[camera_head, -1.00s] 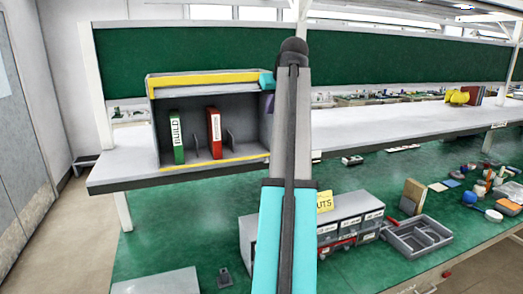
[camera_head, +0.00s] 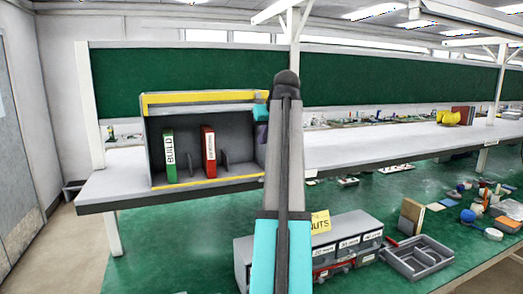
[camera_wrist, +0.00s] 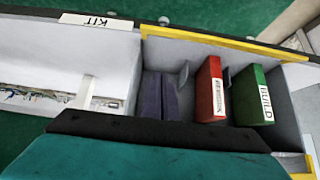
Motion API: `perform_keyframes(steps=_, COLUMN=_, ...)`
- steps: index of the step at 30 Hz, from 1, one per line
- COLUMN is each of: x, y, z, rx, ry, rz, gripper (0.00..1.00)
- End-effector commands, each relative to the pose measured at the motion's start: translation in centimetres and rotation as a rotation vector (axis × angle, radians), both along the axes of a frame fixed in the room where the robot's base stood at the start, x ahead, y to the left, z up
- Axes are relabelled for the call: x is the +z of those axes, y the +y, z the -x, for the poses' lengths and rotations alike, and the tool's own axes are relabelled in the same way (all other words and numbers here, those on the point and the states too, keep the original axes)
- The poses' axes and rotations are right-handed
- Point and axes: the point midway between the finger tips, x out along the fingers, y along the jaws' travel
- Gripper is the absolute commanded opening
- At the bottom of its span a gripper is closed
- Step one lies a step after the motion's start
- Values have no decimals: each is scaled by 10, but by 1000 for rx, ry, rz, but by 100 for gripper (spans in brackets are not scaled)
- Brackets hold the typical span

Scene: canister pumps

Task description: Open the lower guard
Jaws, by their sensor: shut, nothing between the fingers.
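A grey open-front cubby (camera_head: 236,150) stands on the raised shelf. A yellow-edged strip (camera_head: 195,97) runs along its top front, and a yellow lower strip (camera_head: 208,182) runs along its bottom front edge. I cannot tell which of these is the guard. My gripper's teal part (camera_head: 261,111) shows at the cubby's upper right corner, largely hidden by my arm. In the wrist view my gripper (camera_wrist: 155,128) fills the bottom as a dark edge and teal body, in front of the cubby opening. It is shut and empty. Contact with the cubby cannot be seen.
Inside are a green BUILD binder (camera_head: 170,157), a red binder (camera_head: 209,152) and a purple item (camera_wrist: 160,97). The shelf beside the cubby (camera_wrist: 60,62) is clear, with a KIT label (camera_wrist: 96,21). Below stand labelled drawers (camera_head: 345,240) and a grey tray (camera_head: 418,257).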

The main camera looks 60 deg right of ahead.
Motion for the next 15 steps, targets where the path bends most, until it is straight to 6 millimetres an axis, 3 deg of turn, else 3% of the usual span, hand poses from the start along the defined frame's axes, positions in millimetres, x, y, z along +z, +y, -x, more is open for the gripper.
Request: perform_keyframes(steps=15, x=-38, y=-19, z=-28, rx=1, ry=2, rz=-2, gripper=0)
